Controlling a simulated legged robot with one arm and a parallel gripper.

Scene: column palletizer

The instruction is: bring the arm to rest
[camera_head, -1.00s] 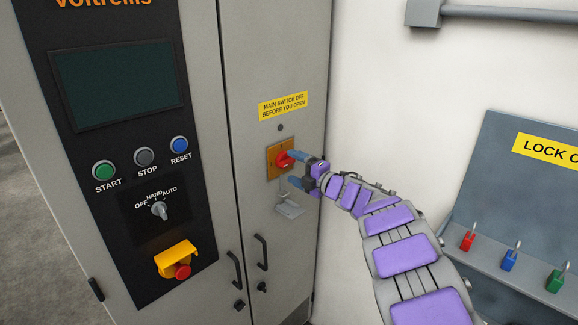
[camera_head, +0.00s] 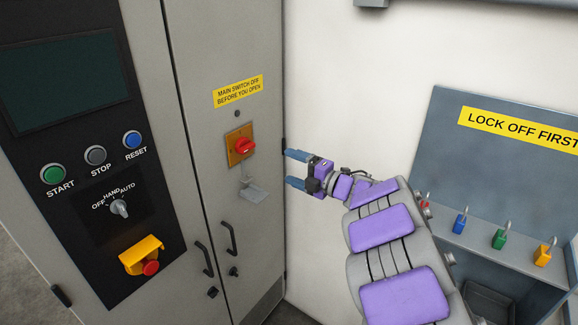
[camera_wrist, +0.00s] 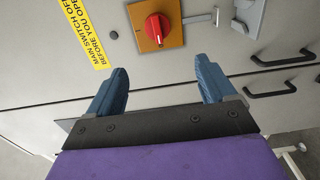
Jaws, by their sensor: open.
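My gripper (camera_head: 292,168) is open and empty, its two blue fingers pointing left toward the cabinet. It is apart from the red main switch (camera_head: 245,146), which sits on an orange plate to its left. In the wrist view my gripper (camera_wrist: 161,87) shows both fingers spread, with nothing between them. The red switch (camera_wrist: 156,29) is ahead of them there, on its orange plate. My purple and grey arm reaches in from the bottom right of the head view.
The cabinet (camera_head: 268,60) has a control panel with buttons, a selector knob (camera_head: 120,208) and a red stop button (camera_head: 151,268). A grey hasp (camera_head: 254,191) hangs below the switch. At right, a lockout board (camera_head: 450,120) has padlocks on its shelf. White wall lies between.

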